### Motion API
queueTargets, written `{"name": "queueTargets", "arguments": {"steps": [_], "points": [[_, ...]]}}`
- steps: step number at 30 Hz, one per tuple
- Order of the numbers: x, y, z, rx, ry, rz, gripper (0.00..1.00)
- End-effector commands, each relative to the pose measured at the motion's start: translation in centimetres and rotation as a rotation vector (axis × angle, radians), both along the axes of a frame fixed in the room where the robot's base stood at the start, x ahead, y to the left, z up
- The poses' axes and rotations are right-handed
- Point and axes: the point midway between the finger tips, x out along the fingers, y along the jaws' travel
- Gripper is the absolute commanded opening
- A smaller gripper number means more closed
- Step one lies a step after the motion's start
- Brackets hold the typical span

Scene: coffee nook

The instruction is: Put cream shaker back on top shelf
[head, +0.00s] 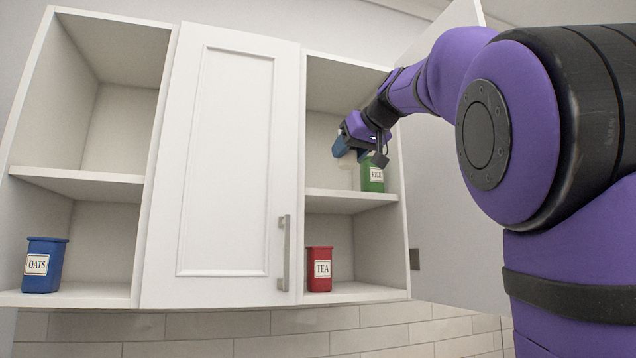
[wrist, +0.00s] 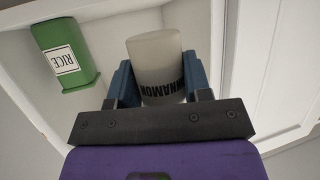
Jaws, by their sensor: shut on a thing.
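A cream shaker (wrist: 155,58) with dark lettering that reads partly as "CINNAMON" sits between the blue fingers of my gripper (wrist: 160,88) in the wrist view. My gripper is shut on it. In the head view my gripper (head: 344,150) is inside the upper compartment of the right-hand open cabinet, above its top shelf (head: 345,199). The shaker is pale against the pale cabinet there, and I cannot tell whether its base touches the shelf.
A green RICE canister (head: 372,181) stands on the same shelf, close right of my gripper. A red TEA canister (head: 319,272) stands below it. A blue OATS canister (head: 42,270) stands in the left cabinet. The middle door (head: 225,160) is closed; the right door (head: 450,200) is open.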

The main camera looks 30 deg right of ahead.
Motion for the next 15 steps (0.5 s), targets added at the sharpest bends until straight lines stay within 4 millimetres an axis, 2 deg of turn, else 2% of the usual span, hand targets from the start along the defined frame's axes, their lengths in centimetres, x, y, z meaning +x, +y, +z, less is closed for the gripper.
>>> {"name": "queueTargets", "arguments": {"steps": [1, 9, 15], "points": [[1.2, -0.2, 0.0, 0.001, 0.0, 0.0, 0.21], [7.2, -0.3, 0.0, 0.003, 0.0, 0.002, 0.21], [10.6, -0.3, 0.0, 0.003, -0.003, 0.003, 0.21]]}}
